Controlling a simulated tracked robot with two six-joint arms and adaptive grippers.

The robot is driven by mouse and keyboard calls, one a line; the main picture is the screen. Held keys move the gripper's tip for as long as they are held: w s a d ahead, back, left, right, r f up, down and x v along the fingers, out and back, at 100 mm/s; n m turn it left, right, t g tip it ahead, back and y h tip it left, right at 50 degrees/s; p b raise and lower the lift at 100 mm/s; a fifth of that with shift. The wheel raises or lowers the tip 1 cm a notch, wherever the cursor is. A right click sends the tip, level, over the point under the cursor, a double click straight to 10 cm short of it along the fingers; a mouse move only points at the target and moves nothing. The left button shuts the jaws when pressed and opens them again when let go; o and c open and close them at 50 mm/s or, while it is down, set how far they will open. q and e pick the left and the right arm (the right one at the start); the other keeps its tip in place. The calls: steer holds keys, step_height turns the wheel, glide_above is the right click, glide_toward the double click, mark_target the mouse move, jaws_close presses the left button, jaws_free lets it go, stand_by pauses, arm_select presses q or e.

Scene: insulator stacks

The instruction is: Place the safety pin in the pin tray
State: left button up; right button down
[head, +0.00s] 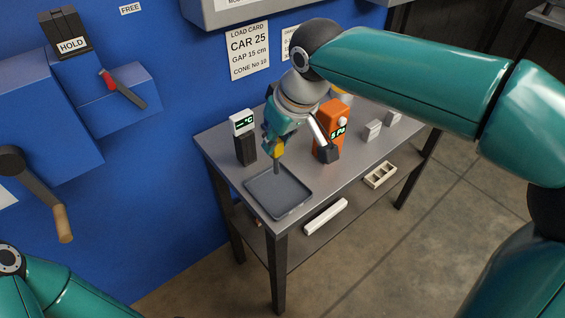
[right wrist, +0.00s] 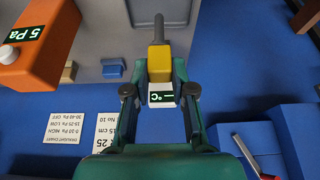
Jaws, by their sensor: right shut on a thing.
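The safety pin (head: 279,150) has a yellow head and a grey shaft. It also shows in the right wrist view (right wrist: 158,62), with its head between the fingers. My right gripper (head: 274,141) is shut on the yellow head and holds the pin with its shaft pointing down. The pin tray (head: 281,197) is a shallow dark grey tray at the near left end of the table. The shaft's tip shows at the tray's far edge; I cannot tell whether it touches. My left gripper is out of view.
A black meter marked °C (head: 245,148) stands left of the pin. An orange meter reading 5 Pa (head: 326,129) stands close to its right. Small grey blocks (head: 373,131) stand farther right on the grey table (head: 352,157). A blue wall (head: 180,60) rises behind.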

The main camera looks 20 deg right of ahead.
mark_target(280, 155)
steer(key=shift+f+b, duration=0.45)
steer(key=shift+f, duration=2.35)
steer(key=c, duration=1)
jaws_free()
steer(key=shift+f, duration=0.1)
steer(key=shift+r, duration=0.2)
steer(key=p+v, duration=0.2)
steer(key=v, duration=0.9)
steer(key=shift+s+r, duration=0.2)
steer(key=shift+r, duration=0.15)
